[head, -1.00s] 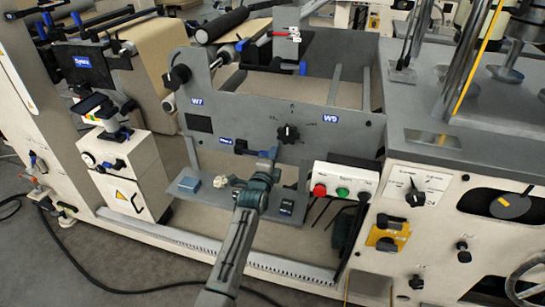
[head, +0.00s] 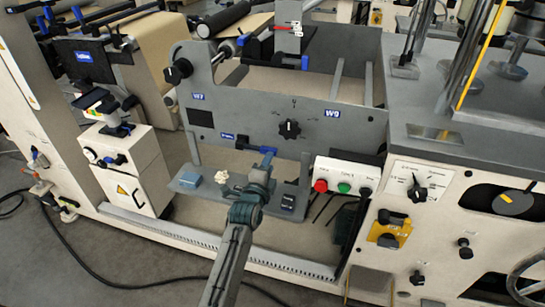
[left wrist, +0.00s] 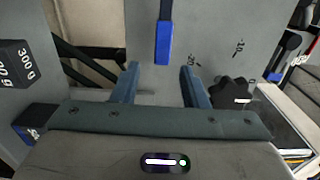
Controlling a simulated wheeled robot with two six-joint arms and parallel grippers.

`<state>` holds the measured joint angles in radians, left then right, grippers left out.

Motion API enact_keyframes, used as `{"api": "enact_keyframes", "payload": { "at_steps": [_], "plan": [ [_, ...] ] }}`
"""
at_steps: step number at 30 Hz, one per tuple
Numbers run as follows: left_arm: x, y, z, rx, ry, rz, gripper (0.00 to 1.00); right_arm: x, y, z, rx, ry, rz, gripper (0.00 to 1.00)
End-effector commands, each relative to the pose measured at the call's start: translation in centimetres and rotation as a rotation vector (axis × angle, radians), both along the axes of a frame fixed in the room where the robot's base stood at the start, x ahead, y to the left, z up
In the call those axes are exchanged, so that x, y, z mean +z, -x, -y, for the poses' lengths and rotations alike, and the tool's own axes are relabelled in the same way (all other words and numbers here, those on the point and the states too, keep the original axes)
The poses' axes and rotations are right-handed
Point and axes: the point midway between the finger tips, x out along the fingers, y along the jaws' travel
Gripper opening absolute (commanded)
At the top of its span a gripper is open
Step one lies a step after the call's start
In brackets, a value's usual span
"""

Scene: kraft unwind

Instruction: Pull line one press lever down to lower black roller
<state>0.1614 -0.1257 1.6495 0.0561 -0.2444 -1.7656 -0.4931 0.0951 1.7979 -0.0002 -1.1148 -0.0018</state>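The press lever (head: 268,151) is a dark arm with a blue handle on the grey panel (head: 340,138), left of the black knob (head: 289,129). It points roughly right in the head view. Its blue handle (left wrist: 164,42) also shows in the left wrist view, in the gap just beyond the fingertips. My left gripper (head: 262,173) is just below the handle in the head view. In the left wrist view its two blue-grey fingers (left wrist: 160,72) are apart and nothing is gripped. The black roller (head: 222,18) lies above the panel at the upper left. My right gripper is out of view.
A button box (head: 343,180) sits to the right. A black cable (head: 90,262) lies on the floor.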

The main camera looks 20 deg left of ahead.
Motion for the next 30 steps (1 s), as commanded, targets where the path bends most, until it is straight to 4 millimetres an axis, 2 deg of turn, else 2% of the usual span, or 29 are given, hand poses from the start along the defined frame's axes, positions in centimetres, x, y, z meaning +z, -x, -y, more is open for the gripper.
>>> {"api": "enact_keyframes", "payload": {
  "at_steps": [3,7,12,26,29,30],
  "plan": [
    [-0.2,2.3,0.0,0.000,0.001,-0.002,0.40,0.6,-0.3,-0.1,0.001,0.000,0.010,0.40],
    [-0.1,3.7,-0.1,0.000,0.001,-0.001,0.40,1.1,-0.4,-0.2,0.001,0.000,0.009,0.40],
    [0.0,4.4,-0.1,0.000,0.000,-0.001,0.40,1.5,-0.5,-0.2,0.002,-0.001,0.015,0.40],
    [-0.1,4.5,-0.2,-0.001,0.006,-0.007,0.40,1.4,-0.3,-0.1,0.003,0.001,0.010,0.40],
    [-1.1,5.6,-0.6,-0.004,0.053,-0.055,0.40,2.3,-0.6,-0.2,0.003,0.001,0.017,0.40],
    [-1.9,6.5,-0.9,-0.005,0.094,-0.092,0.40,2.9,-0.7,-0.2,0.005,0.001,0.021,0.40]
  ]
}}
